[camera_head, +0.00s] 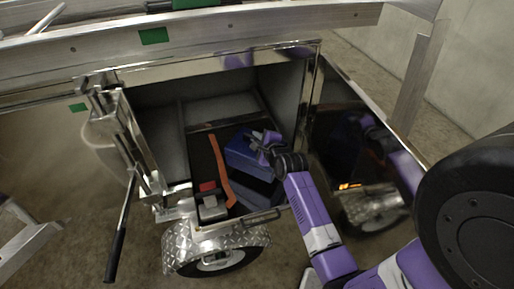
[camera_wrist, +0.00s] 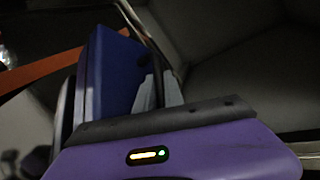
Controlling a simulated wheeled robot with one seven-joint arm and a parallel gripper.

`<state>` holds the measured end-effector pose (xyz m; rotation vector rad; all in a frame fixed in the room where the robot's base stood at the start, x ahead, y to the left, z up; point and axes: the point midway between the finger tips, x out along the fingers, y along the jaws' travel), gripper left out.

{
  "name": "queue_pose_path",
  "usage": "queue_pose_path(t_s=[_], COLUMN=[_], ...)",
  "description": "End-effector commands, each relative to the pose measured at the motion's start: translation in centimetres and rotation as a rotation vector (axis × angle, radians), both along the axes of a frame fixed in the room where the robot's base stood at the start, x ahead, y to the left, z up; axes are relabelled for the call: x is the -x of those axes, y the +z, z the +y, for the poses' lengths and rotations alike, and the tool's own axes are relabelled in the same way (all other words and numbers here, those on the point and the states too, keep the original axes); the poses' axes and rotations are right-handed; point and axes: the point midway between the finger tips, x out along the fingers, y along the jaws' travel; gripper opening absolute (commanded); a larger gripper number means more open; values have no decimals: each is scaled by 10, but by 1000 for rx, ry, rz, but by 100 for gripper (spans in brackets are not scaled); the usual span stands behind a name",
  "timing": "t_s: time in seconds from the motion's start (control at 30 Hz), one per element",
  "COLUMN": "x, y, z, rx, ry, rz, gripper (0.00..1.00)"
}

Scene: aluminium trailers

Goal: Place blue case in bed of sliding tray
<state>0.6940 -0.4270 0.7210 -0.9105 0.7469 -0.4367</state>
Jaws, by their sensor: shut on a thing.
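The blue case (camera_head: 243,156) is inside the open metal compartment of the trailer, at the right part of the dark sliding tray (camera_head: 201,150). My gripper (camera_head: 268,143) reaches in from the right and is shut on the case. In the wrist view the blue case (camera_wrist: 112,75) stands up in front of my gripper, with a grey finger against its right side. The case looks tilted in the head view. I cannot tell whether its underside touches the tray.
An orange strip (camera_head: 221,170) and a red and grey item (camera_head: 209,203) lie on the tray, left of the case. A dark case-like shape (camera_head: 256,187) lies below the blue case. The shiny compartment door (camera_head: 345,135) stands open close to my arm. A trailer wheel (camera_head: 216,258) is below.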

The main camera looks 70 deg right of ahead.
Motion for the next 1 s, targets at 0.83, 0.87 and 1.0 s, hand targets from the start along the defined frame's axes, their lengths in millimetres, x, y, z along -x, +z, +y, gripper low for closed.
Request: queue_pose_path(t_s=[0.83, 0.87, 1.0], x=[0, 0, 0], y=[-45, -45, -46], z=[0, 0, 1], rx=[-1, -1, -2], ry=[0, 0, 0], rz=[1, 1, 2], gripper=[20, 26, 34])
